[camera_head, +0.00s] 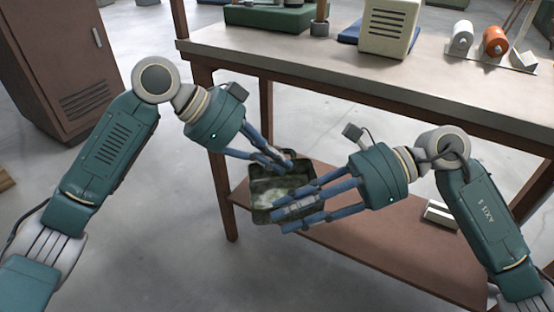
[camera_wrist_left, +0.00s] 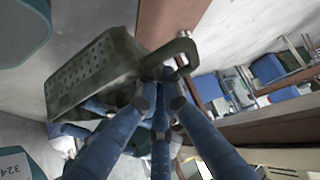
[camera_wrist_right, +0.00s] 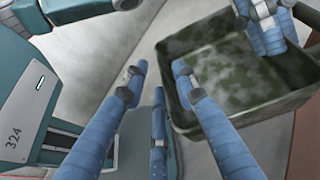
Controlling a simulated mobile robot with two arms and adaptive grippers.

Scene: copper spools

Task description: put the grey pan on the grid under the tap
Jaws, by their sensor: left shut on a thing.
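The grey pan (camera_head: 269,187) looks dull grey-green and box-shaped. It hangs tilted in the air in front of the workbench, above the level of the lower shelf. My left gripper (camera_head: 284,163) is shut on its far side; the left wrist view shows the fingers at a loop handle (camera_wrist_left: 180,48) beside a perforated wall (camera_wrist_left: 95,75). My right gripper (camera_head: 279,212) is at the near side. In the right wrist view its fingers (camera_wrist_right: 158,76) are spread, with one over the pan's edge (camera_wrist_right: 172,110). Contact there is unclear. I see no tap or grid.
A brown cabinet (camera_head: 60,60) stands left; floor between is clear.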

